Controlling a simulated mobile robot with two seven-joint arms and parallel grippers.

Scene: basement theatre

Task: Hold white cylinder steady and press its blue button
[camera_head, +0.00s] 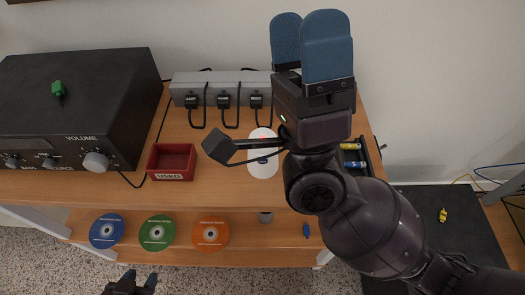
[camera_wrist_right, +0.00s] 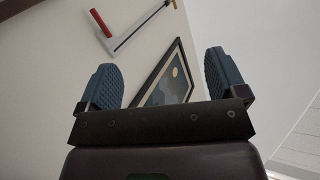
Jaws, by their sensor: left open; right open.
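The white cylinder (camera_head: 262,166) stands on the wooden table, partly covered by a dark part of my right arm. A small red mark shows near its top; no blue button shows. My right gripper (camera_head: 306,22) has blue padded fingers and points up toward the wall, well away from the cylinder. In the right wrist view the right gripper (camera_wrist_right: 163,78) is open and empty, with wall and ceiling behind it. My left gripper (camera_head: 141,280) is open at the bottom edge, in front of the table and far from the cylinder; only its tips show.
A black amplifier (camera_head: 75,95) fills the table's left. A red box marked USED (camera_head: 172,176) sits left of the cylinder. A power strip (camera_head: 223,80) with black plugs lies behind. A battery tray (camera_head: 369,160) is at right. Discs (camera_head: 157,233) lie on the lower shelf.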

